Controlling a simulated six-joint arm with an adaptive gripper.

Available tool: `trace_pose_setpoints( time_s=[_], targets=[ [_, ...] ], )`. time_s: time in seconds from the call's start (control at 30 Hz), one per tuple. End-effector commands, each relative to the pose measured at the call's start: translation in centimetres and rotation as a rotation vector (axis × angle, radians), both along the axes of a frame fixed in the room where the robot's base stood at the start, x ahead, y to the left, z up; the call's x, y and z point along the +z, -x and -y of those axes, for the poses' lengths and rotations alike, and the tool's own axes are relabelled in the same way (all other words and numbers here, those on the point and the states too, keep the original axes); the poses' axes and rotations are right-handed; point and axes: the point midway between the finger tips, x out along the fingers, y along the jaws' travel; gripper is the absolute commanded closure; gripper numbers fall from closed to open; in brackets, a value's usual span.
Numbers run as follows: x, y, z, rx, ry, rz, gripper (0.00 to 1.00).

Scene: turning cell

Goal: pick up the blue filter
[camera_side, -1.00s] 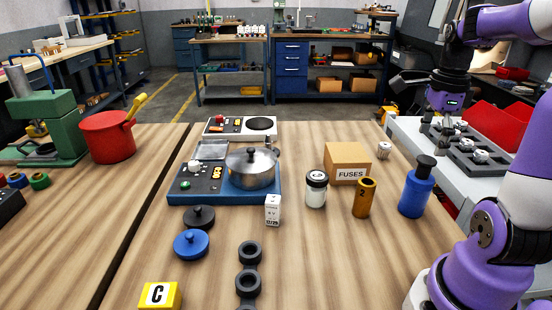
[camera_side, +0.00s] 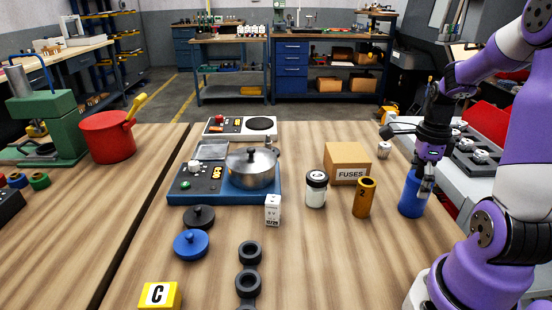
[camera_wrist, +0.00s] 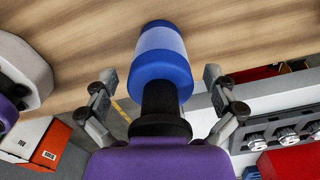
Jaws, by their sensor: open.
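The blue filter (camera_side: 409,197) stands upright on the wooden table near its right edge. Its black neck and cap are hidden by my gripper in the side view. My gripper (camera_side: 425,185) is at the filter's top, pointing down. In the wrist view my gripper (camera_wrist: 160,88) has its fingers spread on both sides of the neck, with gaps on each side.
A grey tray (camera_side: 478,158) with white parts lies to the right.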

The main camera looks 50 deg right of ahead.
Motion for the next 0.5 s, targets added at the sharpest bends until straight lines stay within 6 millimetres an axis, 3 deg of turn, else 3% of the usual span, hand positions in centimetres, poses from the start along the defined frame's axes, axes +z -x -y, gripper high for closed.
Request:
trace_pose_setpoints(
  time_s=[0.07,0.2,0.23,0.5],
  targets=[
    [0.03,-0.01,0.01,0.0,0.0,0.0,0.05],
    [0.04,-0.01,0.01,0.0,0.0,0.0,0.75],
    [0.04,0.0,0.0,0.0,0.0,0.0,0.84],
    [0.03,0.0,0.0,0.0,0.0,0.0,0.84]
  ],
)
